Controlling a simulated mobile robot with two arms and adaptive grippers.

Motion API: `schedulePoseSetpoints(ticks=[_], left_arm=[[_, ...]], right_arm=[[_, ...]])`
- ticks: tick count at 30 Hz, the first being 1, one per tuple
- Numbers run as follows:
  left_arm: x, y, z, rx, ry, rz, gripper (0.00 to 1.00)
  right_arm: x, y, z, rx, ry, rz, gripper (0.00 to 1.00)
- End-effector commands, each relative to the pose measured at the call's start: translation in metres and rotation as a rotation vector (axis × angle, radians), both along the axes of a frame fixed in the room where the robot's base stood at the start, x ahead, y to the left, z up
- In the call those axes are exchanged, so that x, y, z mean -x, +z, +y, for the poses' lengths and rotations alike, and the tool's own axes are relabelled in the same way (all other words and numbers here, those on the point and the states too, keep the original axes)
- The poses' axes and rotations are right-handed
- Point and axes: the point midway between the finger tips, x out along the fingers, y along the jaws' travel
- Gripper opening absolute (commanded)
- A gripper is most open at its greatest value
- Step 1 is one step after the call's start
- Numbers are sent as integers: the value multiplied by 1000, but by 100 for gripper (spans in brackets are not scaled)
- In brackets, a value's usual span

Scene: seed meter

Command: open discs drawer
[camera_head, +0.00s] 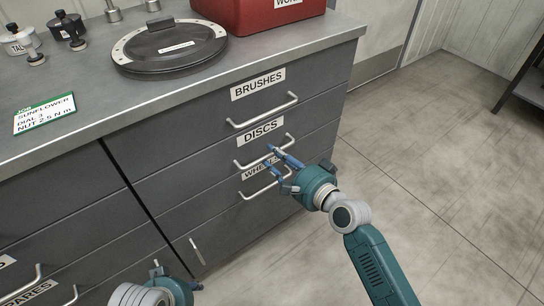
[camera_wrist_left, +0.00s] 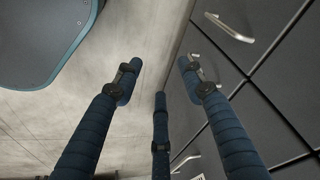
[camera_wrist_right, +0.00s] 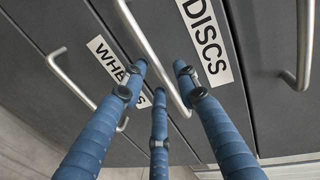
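The discs drawer (camera_head: 208,160) is a grey front with a DISCS label (camera_head: 260,131) and a metal bar handle (camera_head: 247,165); it looks closed. My right gripper (camera_head: 272,157) is at the right part of this handle. In the right wrist view the discs handle (camera_wrist_right: 151,45) passes between the blue fingers of my right gripper (camera_wrist_right: 160,82), which stand apart; contact cannot be told. The DISCS label also shows there (camera_wrist_right: 206,38). My left gripper (camera_head: 165,272) is low at the bottom edge of the head view. In the left wrist view my left gripper (camera_wrist_left: 155,80) is open and empty.
The brushes drawer (camera_head: 220,117) is above and the wheels drawer handle (camera_head: 262,186) is close below. The worktop holds a round dark disc case (camera_head: 170,45), a red box (camera_head: 262,14) and a job card (camera_head: 44,113). Open floor (camera_head: 430,150) lies to the right.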

Motion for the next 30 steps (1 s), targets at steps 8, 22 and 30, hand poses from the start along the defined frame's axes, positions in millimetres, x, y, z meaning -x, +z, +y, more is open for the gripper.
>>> schedulePoseSetpoints(ticks=[8,22,30], left_arm=[[5,16,1,0,1,-7,40],[5,16,1,0,1,-7,40],[4,17,1,0,1,-9,40]], right_arm=[[-16,-4,11,3,-2,-1,30],[-16,-4,11,2,-2,-1,0],[-15,-4,10,2,-2,-1,0]])
